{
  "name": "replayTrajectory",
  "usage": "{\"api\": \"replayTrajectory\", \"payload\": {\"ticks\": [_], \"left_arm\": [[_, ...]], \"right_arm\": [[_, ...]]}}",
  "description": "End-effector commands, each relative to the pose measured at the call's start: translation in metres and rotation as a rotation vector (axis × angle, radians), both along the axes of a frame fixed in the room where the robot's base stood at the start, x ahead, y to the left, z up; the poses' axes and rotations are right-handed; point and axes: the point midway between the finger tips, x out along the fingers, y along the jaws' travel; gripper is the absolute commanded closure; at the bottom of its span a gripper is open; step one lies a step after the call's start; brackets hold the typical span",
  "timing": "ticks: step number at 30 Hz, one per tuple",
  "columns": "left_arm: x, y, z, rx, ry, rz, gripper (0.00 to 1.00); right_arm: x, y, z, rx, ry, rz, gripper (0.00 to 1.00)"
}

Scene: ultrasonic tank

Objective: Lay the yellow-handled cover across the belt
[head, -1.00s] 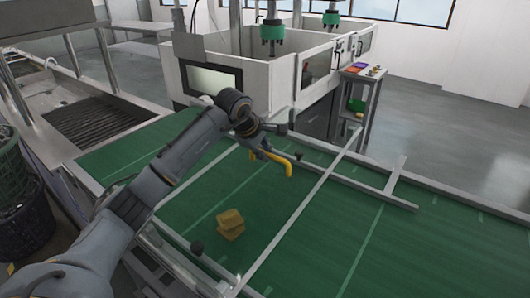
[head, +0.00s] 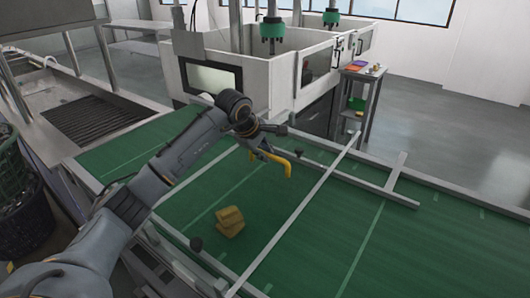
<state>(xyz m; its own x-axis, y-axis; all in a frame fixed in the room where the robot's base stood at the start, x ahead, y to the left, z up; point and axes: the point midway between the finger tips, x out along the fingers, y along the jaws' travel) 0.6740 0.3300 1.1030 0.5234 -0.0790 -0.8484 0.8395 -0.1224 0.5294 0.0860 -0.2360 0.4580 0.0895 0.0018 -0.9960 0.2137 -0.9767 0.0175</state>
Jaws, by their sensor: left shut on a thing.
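My left gripper (head: 263,153) is shut on the yellow handle (head: 286,165), above the green belt (head: 330,245) near its far side. The arm and gripper hide part of the grip. A long pale bar (head: 300,208) crosses the belt to the right of the handle. I cannot tell from this view whether this bar is part of the cover, and no other cover panel shows clearly. My right gripper is not in view.
Yellow-brown blocks (head: 230,221) are on the belt, in front of the gripper. A white-walled machine (head: 270,75) stands behind. A pale T-shaped rail (head: 397,178) is to the right.

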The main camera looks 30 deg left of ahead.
Motion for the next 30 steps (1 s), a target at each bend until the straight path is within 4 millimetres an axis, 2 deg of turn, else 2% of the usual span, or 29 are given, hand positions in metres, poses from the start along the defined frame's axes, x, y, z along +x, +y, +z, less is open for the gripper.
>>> {"api": "replayTrajectory", "payload": {"ticks": [27, 28, 30], "left_arm": [[0.001, 0.000, -0.013, -0.002, -0.007, -0.001, 1.00], [0.001, 0.000, -0.013, -0.002, -0.007, -0.001, 0.84], [0.001, 0.000, -0.013, -0.002, -0.006, -0.001, 0.70]], "right_arm": [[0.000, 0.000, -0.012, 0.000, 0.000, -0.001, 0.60], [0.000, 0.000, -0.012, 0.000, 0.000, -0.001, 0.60], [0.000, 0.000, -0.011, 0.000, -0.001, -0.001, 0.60]]}}
